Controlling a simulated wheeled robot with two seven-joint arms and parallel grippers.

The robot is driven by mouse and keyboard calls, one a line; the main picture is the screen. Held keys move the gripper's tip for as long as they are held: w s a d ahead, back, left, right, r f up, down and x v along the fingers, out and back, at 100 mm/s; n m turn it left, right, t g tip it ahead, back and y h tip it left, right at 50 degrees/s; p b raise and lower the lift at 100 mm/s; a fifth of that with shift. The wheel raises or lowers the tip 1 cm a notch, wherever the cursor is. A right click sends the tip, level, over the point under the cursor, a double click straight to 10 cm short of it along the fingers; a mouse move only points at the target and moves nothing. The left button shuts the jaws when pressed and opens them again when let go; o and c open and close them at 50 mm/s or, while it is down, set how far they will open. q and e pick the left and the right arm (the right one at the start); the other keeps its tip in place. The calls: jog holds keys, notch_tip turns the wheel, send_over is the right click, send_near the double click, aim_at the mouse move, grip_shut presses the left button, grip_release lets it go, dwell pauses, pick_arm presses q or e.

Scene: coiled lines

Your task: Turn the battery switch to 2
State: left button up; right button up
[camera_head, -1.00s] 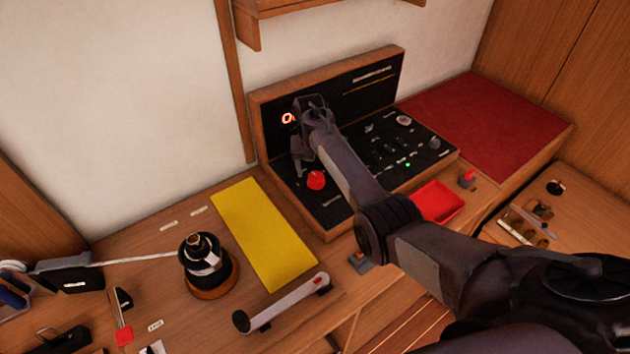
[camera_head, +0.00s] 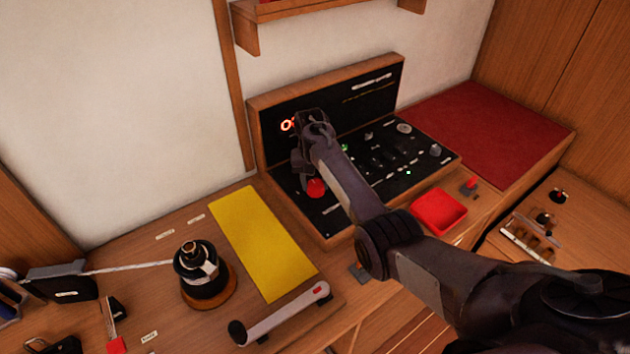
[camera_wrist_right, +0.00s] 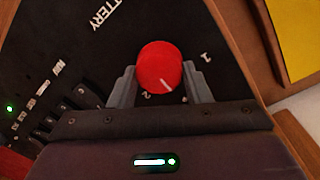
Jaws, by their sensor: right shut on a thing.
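The battery switch is a round red knob (camera_head: 316,188) on the black panel (camera_head: 330,215) of the open wooden case. In the right wrist view the knob (camera_wrist_right: 160,68) sits between the two grey fingers of my right gripper (camera_wrist_right: 161,80), which is shut on it. Its white pointer line lies between the printed 1 and 2, nearer the 2. The 2 shows beside the left finger, the 1 to the right of the knob. In the head view my right gripper (camera_head: 306,172) reaches down at the knob, its fingertips hard to make out. My left gripper is not in view.
Small switches fill the panel to the right. A red tray (camera_head: 438,211), yellow mat (camera_head: 262,242), black winch (camera_head: 203,272) and its handle (camera_head: 280,315) lie around the case.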

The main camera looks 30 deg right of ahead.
jog(key=shift+m, duration=0.3)
jog(key=shift+r+m+p, duration=0.1)
jog(key=shift+m+p, duration=0.3)
jog(key=shift+m, duration=0.5)
jog(key=m, duration=0.2)
jog(key=shift+m, duration=0.3)
jog(key=m, duration=0.3)
jog(key=shift+d+m+p, duration=0.1)
jog(key=shift+m+p, duration=0.2)
jog(key=shift+s+m+y, duration=0.1)
jog(key=shift+m+y, duration=0.2)
jog(key=shift+m, duration=1.3)
jog(key=o, duration=1)
